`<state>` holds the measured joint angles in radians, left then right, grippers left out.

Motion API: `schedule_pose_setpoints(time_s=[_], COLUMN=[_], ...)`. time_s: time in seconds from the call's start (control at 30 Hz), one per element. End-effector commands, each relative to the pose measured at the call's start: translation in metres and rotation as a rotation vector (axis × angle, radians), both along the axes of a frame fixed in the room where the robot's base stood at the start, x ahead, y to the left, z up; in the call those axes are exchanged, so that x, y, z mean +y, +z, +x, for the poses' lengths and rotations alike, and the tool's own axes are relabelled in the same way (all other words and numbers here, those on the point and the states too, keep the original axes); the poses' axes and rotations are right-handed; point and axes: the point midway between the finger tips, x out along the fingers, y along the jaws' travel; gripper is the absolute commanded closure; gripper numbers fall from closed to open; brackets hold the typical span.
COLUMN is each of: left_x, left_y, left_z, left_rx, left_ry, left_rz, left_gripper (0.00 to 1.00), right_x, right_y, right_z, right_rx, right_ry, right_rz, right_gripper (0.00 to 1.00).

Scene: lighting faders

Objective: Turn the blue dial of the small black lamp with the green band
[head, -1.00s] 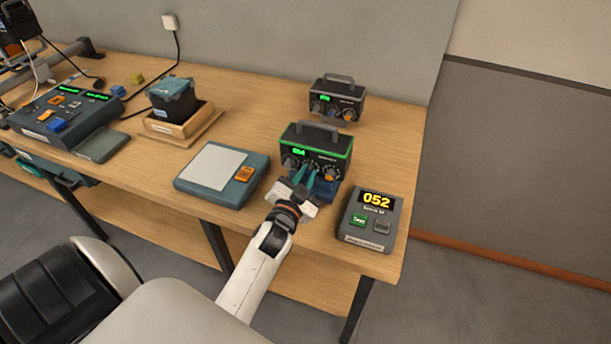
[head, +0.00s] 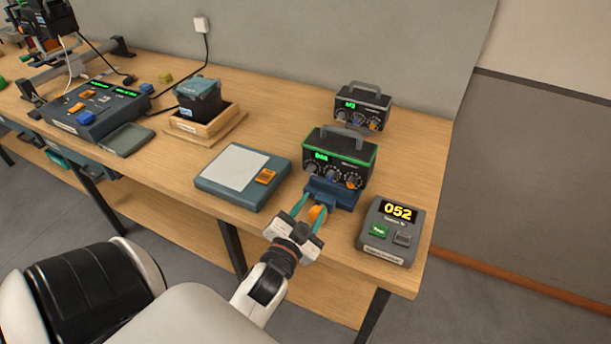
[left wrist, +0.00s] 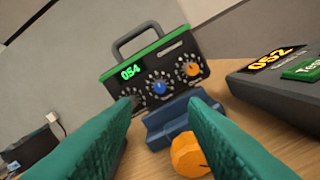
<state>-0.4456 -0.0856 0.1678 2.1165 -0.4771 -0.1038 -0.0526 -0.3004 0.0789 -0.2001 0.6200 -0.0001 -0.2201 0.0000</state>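The small black lamp with the green band (head: 341,153) stands near the table's right end, held in a blue clamp-like base (head: 333,192). Its front has a grey, a blue and an orange dial; the blue dial (left wrist: 159,87) is in the middle, and the green display reads 054 in the left wrist view. My left gripper (head: 309,212) is open in front of the lamp, fingers pointing at it, apart from the dials. Between its teal fingers in the picture is the base's round orange knob (left wrist: 188,155); I cannot tell whether they touch it. My right gripper is out of view.
A grey readout box (head: 391,231) showing 052 stands right of the lamp, near the front edge. A similar black lamp (head: 362,106) stands behind. A flat pad (head: 239,176) lies to the left, with a wooden tray (head: 205,124) and control panel (head: 94,109) further left.

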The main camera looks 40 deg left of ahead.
Motion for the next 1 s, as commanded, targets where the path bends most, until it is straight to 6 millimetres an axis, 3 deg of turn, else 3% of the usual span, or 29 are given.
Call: schedule_pose_setpoints(time_s=[0.1, 0.23, 0.83, 1.0], left_x=[-0.004, -0.006, -0.006, -0.007], left_y=[-0.002, -0.001, 0.000, -0.012], left_z=[-0.017, -0.025, -0.026, -0.028], left_rx=[0.002, 0.000, 0.003, 0.105], left_ry=[0.000, 0.000, 0.001, 0.023], left_rz=[-0.001, 0.000, -0.002, -0.077], left_gripper=[0.60, 0.60, 0.60, 0.60], right_x=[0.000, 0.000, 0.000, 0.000], right_y=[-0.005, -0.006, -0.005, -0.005], right_z=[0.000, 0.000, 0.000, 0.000], right_rx=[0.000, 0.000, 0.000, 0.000], right_ry=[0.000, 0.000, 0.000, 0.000], right_rz=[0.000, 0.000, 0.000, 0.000], right_gripper=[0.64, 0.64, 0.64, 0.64])
